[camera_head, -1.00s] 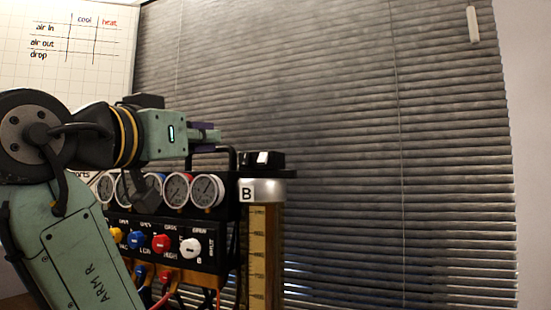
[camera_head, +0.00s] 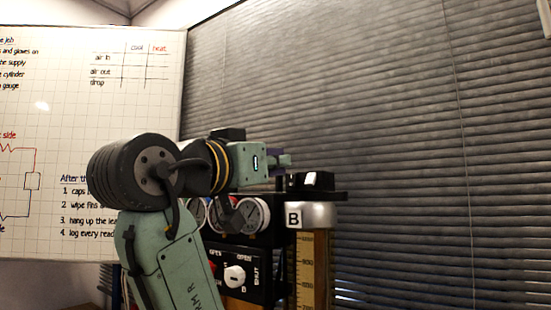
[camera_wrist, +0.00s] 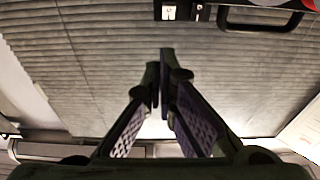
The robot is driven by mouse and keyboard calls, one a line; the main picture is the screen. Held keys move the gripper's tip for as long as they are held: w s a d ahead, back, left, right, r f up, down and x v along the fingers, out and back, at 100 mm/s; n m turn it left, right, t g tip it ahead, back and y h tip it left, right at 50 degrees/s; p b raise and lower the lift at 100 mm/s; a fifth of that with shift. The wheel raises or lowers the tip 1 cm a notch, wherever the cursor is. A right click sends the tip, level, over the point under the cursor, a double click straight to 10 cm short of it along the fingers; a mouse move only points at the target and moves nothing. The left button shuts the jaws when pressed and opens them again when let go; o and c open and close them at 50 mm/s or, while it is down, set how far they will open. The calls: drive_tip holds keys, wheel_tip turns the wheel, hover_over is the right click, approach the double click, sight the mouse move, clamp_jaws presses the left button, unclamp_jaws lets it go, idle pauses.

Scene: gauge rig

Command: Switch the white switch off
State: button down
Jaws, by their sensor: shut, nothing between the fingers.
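The white switch (camera_head: 299,181) is a small white rocker on a black housing, on the black plate above the cylinder marked B. It also shows at the top edge of the wrist view (camera_wrist: 169,12). My gripper (camera_head: 288,160) points right in the head view, just left of and a little higher than the switch. In the wrist view its fingers (camera_wrist: 161,62) are together and empty, with a visible gap between them and the switch. Which way the rocker is tipped is too small to tell.
A black handle (camera_wrist: 262,20) stands beside the switch. Gauges (camera_head: 251,214) and a white valve knob (camera_head: 235,276) are on the black rig below my arm. The cylinder B (camera_head: 312,216) stands right of it. Blinds (camera_head: 420,150) and a whiteboard (camera_head: 80,130) are behind.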

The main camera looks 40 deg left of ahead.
sight(311, 179)
drive_tip(key=w+p, duration=0.1)
drive_tip(key=w, duration=0.2)
drive_tip(key=w+r+p, duration=0.1)
drive_tip(key=w, duration=0.2)
drive_tip(key=shift+a+r, duration=0.15)
drive_tip(key=w+f, duration=0.1)
drive_tip(key=w+f+p, duration=0.1)
drive_tip(key=w, duration=0.1)
drive_tip(key=shift+a, duration=0.15)
drive_tip(key=shift+w+f, duration=0.3)
drive_tip(key=shift+w, duration=0.1)
